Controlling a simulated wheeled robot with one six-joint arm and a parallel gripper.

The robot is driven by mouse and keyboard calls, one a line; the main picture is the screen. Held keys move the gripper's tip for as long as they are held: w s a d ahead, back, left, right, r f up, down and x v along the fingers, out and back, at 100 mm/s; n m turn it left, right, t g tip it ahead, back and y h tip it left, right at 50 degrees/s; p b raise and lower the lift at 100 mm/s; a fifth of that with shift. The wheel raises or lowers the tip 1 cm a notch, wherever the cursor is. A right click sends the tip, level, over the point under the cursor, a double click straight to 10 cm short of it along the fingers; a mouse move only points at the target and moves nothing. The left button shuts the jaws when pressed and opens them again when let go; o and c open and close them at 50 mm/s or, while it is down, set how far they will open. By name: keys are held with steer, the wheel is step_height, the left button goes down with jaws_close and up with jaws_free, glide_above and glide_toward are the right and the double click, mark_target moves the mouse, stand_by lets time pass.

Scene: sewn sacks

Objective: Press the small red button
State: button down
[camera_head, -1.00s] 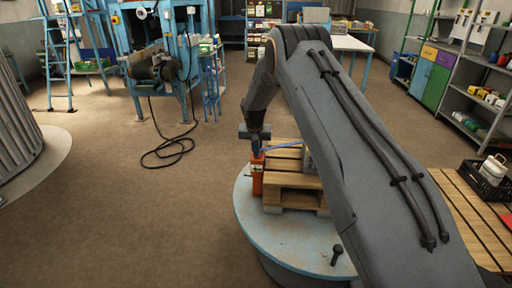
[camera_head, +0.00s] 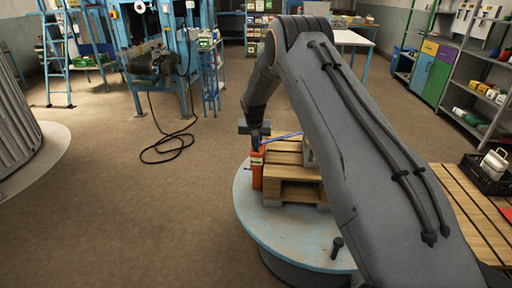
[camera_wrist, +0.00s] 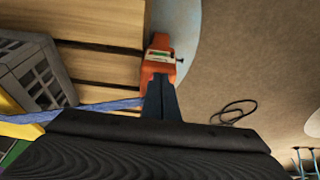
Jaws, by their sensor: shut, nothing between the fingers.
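An orange-red box with a pale label stands upright beside a wooden pallet stack, in the head view (camera_head: 257,174) and the wrist view (camera_wrist: 157,66). I cannot make out a separate small red button; the box's top is partly hidden by my fingers. My gripper (camera_head: 256,147) is shut and empty, pointing down at the upper end of the box. In the wrist view its dark fingertips (camera_wrist: 159,84) overlap the box's near edge. I cannot tell whether they touch it. A small dark knob sticks out at the box's right side.
The pallet stack (camera_head: 290,190) and box stand on a round pale-blue platform (camera_head: 290,245). A grey crate (camera_wrist: 35,72) and a blue strap (camera_wrist: 95,106) lie close to my gripper. A slatted wooden table (camera_head: 465,215) is at right. The floor at left is open, with a black cable (camera_head: 168,148).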

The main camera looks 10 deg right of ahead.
steer(key=w+b+v, duration=0.1)
steer(key=v, duration=1.3)
steer(key=shift+d, duration=0.2)
steer(key=shift+r, duration=0.15)
steer(key=s+n+g, duration=0.1)
steer(key=s, duration=2.1)
steer(key=s+d+n+g+y, duration=0.1)
steer(key=s+n, duration=0.1)
steer(key=s, duration=2)
steer(key=shift+s+d+n+g, duration=0.25)
steer(key=shift+s+n+g, duration=0.05)
steer(key=shift+g, duration=0.1)
steer(key=shift+a, duration=0.1)
